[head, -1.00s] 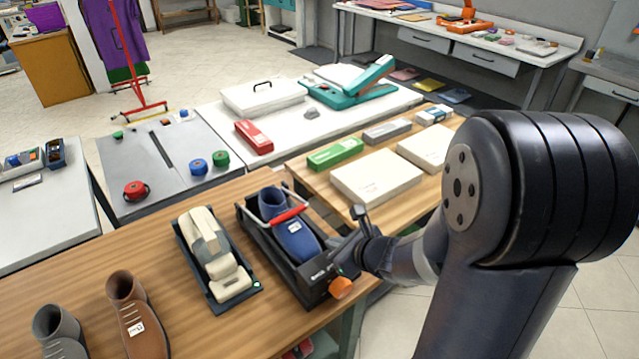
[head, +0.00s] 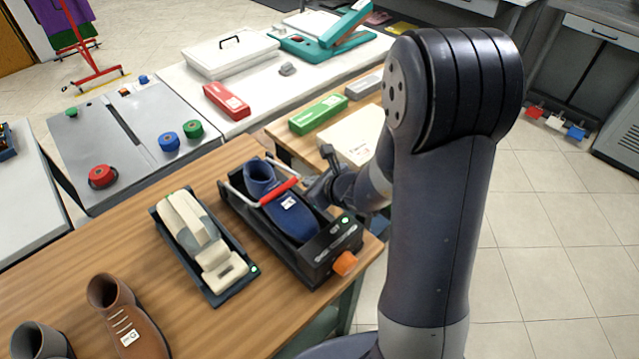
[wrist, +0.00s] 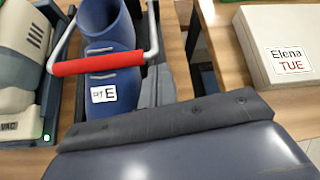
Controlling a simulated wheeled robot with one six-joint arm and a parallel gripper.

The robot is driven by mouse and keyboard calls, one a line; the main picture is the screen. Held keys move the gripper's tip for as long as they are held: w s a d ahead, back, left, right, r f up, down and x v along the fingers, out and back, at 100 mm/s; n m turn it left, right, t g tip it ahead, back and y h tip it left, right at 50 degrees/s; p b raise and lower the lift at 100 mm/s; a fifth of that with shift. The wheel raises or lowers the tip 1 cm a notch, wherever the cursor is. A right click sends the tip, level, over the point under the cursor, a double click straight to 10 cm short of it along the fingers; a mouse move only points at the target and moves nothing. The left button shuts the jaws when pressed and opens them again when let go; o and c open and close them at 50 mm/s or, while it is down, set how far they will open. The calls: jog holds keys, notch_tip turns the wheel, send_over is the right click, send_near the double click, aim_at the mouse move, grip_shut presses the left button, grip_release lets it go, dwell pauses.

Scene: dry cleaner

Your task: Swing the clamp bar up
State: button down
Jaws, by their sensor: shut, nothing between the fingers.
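The clamp bar (head: 279,191) is a silver U-shaped bar with a red grip. It lies across a blue boot (head: 291,218) in a black shoe press (head: 331,249) on the wooden table. In the wrist view the red grip (wrist: 98,64) crosses the boot (wrist: 114,92), which bears a white label. My gripper (head: 319,186) is shut and empty, just right of the bar and boot; the head view shows a small space between it and the red grip. Its fingertips are hard to make out, and my dark wrist parts fill the lower wrist view.
A cream-and-grey machine (head: 203,238) stands left of the press, with a brown boot (head: 122,318) further left. A white box (head: 350,135) and a green case (head: 318,114) lie behind, on another wooden table. Open floor (head: 560,240) is on the right.

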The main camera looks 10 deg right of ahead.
jog(key=shift+x, duration=1.25)
jog(key=shift+r+p, duration=0.15)
jog(key=shift+p, duration=0.15)
